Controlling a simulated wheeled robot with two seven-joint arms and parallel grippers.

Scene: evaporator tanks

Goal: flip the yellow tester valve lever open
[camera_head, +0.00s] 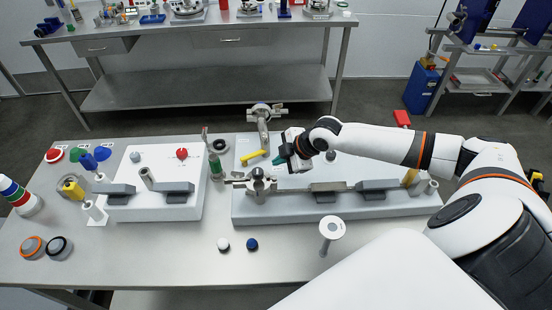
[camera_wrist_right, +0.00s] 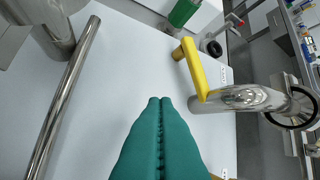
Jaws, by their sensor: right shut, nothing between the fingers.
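The yellow tester valve lever (camera_head: 253,156) sticks out to the left of my right gripper above the white panel in the head view. In the right wrist view the yellow lever (camera_wrist_right: 194,68) is joined at its near end to a shiny metal cylinder (camera_wrist_right: 238,98). My right gripper (camera_head: 279,160) is just right of the lever. Its teal fingers (camera_wrist_right: 160,103) are shut and empty, in front of the white panel and apart from the lever in the wrist view. My left gripper is not in view.
A metal valve fitting (camera_head: 258,184) stands on the long white base (camera_head: 285,214) in front of the lever, and a taller one (camera_head: 263,122) stands behind. A green-bodied part (camera_head: 215,165) is to the left. A flanged post (camera_head: 331,232) stands on the front table.

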